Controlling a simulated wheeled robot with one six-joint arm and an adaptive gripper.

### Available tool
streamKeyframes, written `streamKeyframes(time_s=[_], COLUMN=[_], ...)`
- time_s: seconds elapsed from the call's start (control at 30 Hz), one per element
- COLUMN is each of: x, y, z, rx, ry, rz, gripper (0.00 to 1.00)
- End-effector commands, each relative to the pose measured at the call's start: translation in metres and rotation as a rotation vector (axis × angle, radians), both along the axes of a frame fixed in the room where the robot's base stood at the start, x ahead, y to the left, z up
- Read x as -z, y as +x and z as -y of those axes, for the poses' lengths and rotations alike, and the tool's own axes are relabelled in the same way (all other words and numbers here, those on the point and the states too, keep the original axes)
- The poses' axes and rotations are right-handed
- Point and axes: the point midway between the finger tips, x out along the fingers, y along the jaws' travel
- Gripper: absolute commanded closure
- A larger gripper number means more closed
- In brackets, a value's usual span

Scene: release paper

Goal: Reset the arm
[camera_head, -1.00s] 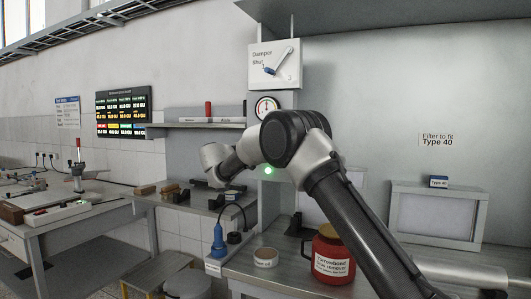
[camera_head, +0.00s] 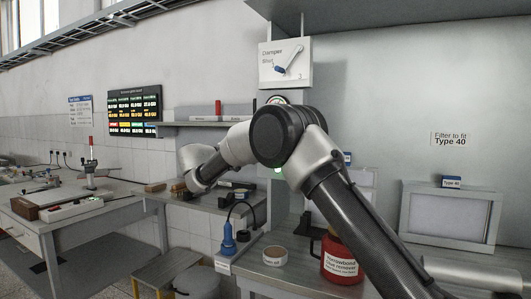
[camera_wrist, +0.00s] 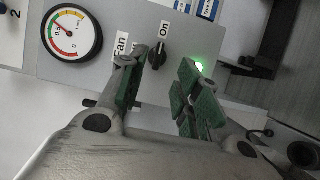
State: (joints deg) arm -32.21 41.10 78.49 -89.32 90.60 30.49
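My arm rises from the lower right of the head view, bends at a large dark elbow joint and reaches left to its grey wrist joints over the back bench. My gripper is not clearly visible there. In the wrist view my gripper (camera_wrist: 163,82) is open, its two green-padded fingers apart with nothing held between them. Beyond the fingers is a grey panel (camera_wrist: 112,72) with a round gauge (camera_wrist: 72,33), a black fan knob (camera_wrist: 158,56) beside the "On" label, and a lit green lamp (camera_wrist: 199,66). I cannot tell whether a finger touches the panel.
A red remover jar (camera_head: 341,262), a round tin (camera_head: 275,256) and a blue corded tool (camera_head: 229,240) stand below my arm. A damper box (camera_head: 285,62) hangs above the elbow. A filter frame (camera_head: 450,216) stands right. Open wall lies upper right.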

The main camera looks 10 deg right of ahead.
Motion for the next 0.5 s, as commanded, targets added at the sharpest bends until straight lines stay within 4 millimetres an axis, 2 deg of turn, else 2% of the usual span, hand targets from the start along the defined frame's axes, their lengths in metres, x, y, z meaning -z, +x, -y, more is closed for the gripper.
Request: streamKeyframes(time_s=[0.13, 0.5], x=[0.0000, -0.0001], y=[-0.0067, -0.0079], z=[-0.0114, -0.0128], rx=[-0.001, 0.000], ry=[0.000, -0.005], rz=[0.000, -0.009], gripper=[0.67, 0.67])
